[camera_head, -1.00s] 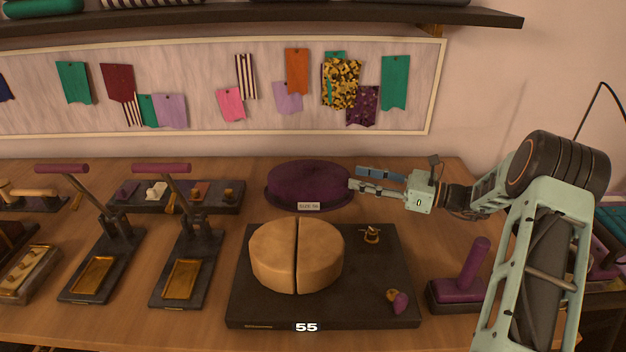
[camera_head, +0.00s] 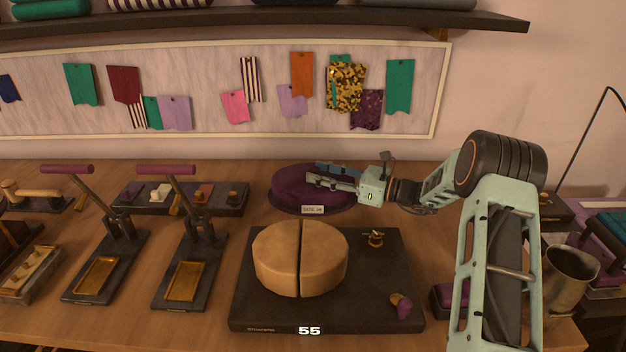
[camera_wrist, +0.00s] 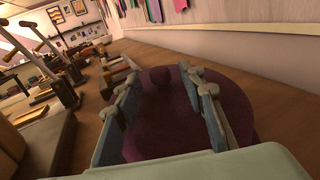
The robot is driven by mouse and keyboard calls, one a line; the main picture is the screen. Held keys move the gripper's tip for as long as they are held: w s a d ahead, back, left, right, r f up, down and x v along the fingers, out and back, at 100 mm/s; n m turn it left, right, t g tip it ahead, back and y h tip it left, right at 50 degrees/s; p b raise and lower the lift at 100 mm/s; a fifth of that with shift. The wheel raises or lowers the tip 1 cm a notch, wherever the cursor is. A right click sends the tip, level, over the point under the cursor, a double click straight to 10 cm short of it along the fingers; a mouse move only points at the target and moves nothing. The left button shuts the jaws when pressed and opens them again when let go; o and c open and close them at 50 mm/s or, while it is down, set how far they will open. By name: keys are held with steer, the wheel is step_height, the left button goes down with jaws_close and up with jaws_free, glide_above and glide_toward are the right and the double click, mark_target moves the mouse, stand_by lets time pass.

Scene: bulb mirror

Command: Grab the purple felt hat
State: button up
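The purple felt hat (camera_head: 290,190) sits on the wooden table behind the black board, with a small white label at its front. In the wrist view the hat (camera_wrist: 165,115) fills the middle, with its rounded crown and wide darker brim. My gripper (camera_head: 313,172) reaches in from the right, over the right part of the hat. Its two fingers are apart; in the wrist view my gripper (camera_wrist: 163,80) has one finger on each side of the crown. I cannot tell whether the fingers touch the felt. The gripper hides part of the hat's right side.
A split wooden hat block (camera_head: 300,258) stands on a black board (camera_head: 375,310) in front. Two lever presses (camera_head: 190,245) and a dark tray (camera_head: 240,198) of small pieces are left. A metal jug (camera_head: 570,275) stands right. The sample board (camera_head: 210,120) hangs behind.

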steer(key=shift+c, duration=0.4)
jaws_close()
